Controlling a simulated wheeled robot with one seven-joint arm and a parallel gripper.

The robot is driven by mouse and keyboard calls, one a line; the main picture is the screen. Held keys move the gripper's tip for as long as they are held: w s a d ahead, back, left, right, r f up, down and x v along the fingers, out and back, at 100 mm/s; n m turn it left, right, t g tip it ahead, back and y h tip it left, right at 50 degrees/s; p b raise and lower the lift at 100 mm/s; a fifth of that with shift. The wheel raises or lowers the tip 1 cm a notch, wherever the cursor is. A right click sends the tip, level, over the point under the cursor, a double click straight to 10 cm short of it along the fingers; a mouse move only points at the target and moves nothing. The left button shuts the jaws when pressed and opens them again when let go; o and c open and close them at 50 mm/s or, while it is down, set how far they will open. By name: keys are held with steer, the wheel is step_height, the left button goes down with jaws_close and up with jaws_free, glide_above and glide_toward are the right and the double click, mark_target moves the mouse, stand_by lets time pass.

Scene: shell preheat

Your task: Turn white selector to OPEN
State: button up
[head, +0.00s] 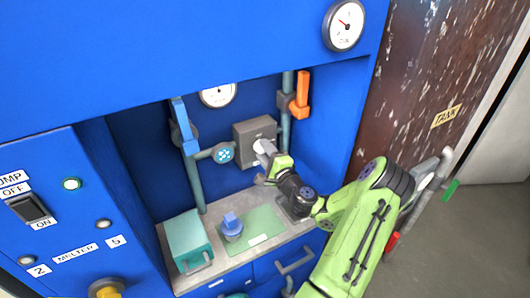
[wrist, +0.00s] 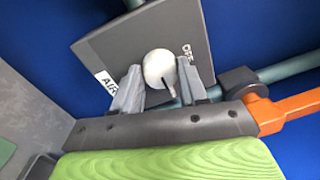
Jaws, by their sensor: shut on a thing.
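The white selector (wrist: 159,66) is a round knob on a grey box (wrist: 112,48). A dark mark on the knob points toward the bottom of the picture. My gripper (wrist: 161,82) has one grey finger on each side of the knob and is shut on it. In the head view the grey box (head: 243,132) is on the blue alcove's back wall, and my gripper (head: 263,150) partly covers the selector.
An orange lever (head: 301,90) on a pipe is right of the box, close to my gripper in the wrist view (wrist: 285,110).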

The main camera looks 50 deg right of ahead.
steer(key=o, duration=1.1)
steer(key=shift+c, duration=0.2)
steer(key=p+v, duration=0.4)
steer(key=v, duration=1.1)
steer(key=shift+s+p, duration=0.4)
steer(key=shift+a+f, duration=0.1)
